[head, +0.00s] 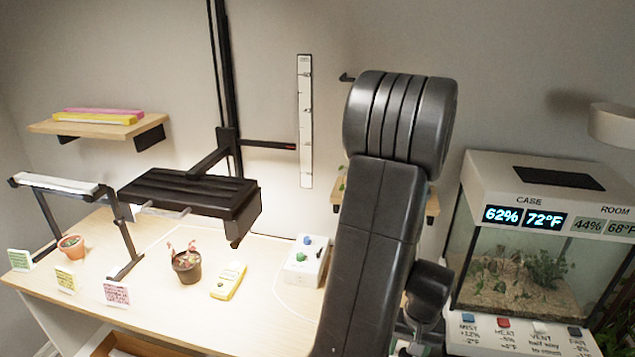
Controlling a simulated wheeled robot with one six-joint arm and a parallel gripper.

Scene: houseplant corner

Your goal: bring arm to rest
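My arm rises large and dark through the middle right of the head view, with a thick ribbed joint at its top. A smaller dark joint of mine shows at its lower right. My gripper's fingers are not in view, so I cannot see whether they hold anything. The wooden table (200,318) is left of the arm. On it stand a brown pot with a reddish plant (187,265), a terracotta pot (71,245), a yellow meter (229,281) and a white box with a blue and a green knob (306,262).
A glass case (530,265) with a lit display stands right of my arm, above a row of labelled buttons (520,330). A black lamp (190,190) overhangs the table. A wall shelf (95,128) is at left. Small cards (116,294) line the table's front edge.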

